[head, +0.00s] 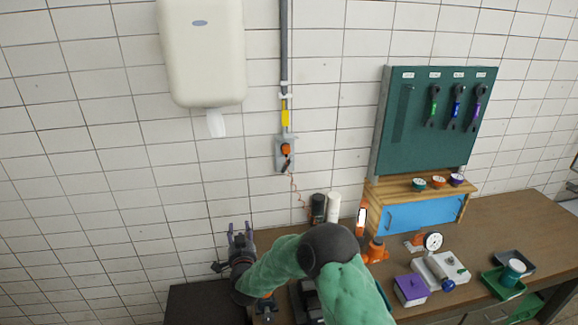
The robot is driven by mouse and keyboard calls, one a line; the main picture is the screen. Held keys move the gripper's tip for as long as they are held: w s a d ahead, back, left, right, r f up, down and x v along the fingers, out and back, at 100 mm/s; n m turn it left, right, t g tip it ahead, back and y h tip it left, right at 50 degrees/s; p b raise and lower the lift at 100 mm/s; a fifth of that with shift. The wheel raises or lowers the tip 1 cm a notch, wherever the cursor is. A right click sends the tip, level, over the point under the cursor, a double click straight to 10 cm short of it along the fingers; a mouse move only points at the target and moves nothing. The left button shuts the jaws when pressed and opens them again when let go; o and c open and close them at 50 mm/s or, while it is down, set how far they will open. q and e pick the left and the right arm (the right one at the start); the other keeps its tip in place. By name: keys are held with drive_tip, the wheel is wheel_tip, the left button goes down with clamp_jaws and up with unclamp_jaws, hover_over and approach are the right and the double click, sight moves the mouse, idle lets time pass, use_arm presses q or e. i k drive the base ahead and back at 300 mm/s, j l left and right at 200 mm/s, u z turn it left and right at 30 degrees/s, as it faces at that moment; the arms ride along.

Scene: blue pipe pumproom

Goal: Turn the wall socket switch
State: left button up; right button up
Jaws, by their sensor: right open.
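The wall socket (280,165) is a grey plate on the white tiled wall, at the lower end of a grey conduit. An orange round part with a dark piece below it, which looks like the switch (286,150), sits on its front. A thin red cord hangs from it. My right gripper (240,231) is open and empty, fingers pointing up, below and to the left of the socket and clearly apart from it. My green-sleeved right arm bends in front of the bench. My left gripper is not in view.
A cream dispenser (201,55) hangs left of the conduit. Dark and white cylinders (333,207) stand on the bench (505,217) below the socket. A green tool board (433,150) is at the right. The tiled wall around the socket is mostly clear.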

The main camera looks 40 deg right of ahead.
sight(284, 169)
drive_tip(key=l, duration=0.5)
drive_tip(key=i+l, duration=0.15)
drive_tip(key=l, duration=0.8)
drive_tip(key=i, duration=0.05)
